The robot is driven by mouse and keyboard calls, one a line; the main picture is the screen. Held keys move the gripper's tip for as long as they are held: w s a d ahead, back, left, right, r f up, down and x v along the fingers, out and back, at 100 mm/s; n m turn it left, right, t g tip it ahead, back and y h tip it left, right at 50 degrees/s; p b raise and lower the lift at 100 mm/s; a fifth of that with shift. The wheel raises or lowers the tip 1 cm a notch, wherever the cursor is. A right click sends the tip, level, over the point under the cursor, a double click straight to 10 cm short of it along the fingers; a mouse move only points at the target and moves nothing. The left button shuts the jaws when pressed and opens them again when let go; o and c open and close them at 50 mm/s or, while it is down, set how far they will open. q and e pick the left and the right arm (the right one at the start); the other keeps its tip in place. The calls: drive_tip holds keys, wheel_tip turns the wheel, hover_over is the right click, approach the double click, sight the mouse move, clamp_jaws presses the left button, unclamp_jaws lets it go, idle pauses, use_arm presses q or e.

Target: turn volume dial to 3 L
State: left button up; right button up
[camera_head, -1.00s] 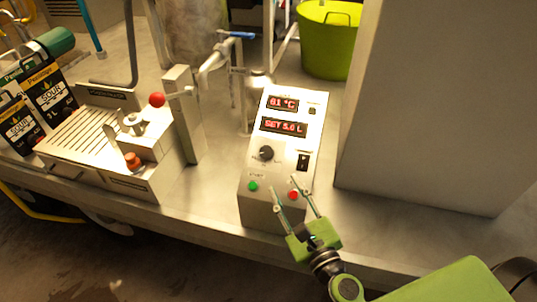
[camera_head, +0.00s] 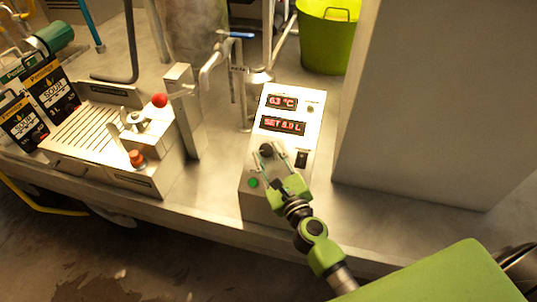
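The volume dial (camera_head: 266,150) is a black round knob on the sloped face of the white control box (camera_head: 247,205). The lower red display (camera_head: 283,125) above it seems to read SET 5.0 L, but its digits are blurred. My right gripper (camera_head: 269,151) is at the dial, with its thin fingers spread to either side of the knob. It looks open, with gaps between fingers and knob; the depth between them is hard to judge. My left gripper is not in view.
The upper display (camera_head: 282,102) reads about 63 °C. A black switch (camera_head: 301,159) sits right of the dial and a green button (camera_head: 253,183) below it. My gripper hides the red button. A tall grey block (camera_head: 430,110) stands right; a tap (camera_head: 215,62) is behind left.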

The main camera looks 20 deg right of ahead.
drive_tip(key=c, duration=0.8)
drive_tip(key=shift+d+r+n+y+p, duration=0.1)
drive_tip(key=shift+r+n+y+p, duration=0.1)
drive_tip(key=shift+n+y+p, duration=0.5)
drive_tip(key=shift+c, duration=0.2)
drive_tip(key=n+g+y+p, duration=0.1)
drive_tip(key=p, duration=0.1)
drive_tip(key=n+g+y+p, duration=0.1)
drive_tip(key=y+p, duration=0.1)
drive_tip(key=shift+d+r+n, duration=0.2)
drive_tip(key=shift+d+n, duration=0.15)
drive_tip(key=shift+n, duration=0.05)
drive_tip(key=shift+w+d+n+g+y+p, duration=0.1)
drive_tip(key=shift+n+g+y+p, duration=0.3)
drive_tip(key=shift+n+y+p, duration=0.2)
drive_tip(key=shift+w+d+n+g+y+p, duration=0.1)
drive_tip(key=shift+n+g+y+p, duration=0.25)
drive_tip(key=shift+n+g+y, duration=0.45)
drive_tip(key=shift+w+d+n+g+y, duration=0.1)
drive_tip(key=shift+n+g+y, duration=0.5)
drive_tip(key=shift+n, duration=0.4)
drive_tip(key=shift+w+d+n+g+y, duration=0.1)
drive_tip(key=shift+n+g+y, duration=0.3)
drive_tip(key=shift+n+g, duration=0.6)
drive_tip(key=shift+w+n+g+y, duration=0.1)
drive_tip(key=shift+n+g+y, duration=0.3)
drive_tip(key=shift+n+g, duration=0.55)
drive_tip(key=shift+g, duration=0.35)
drive_tip(key=o, duration=0.8)
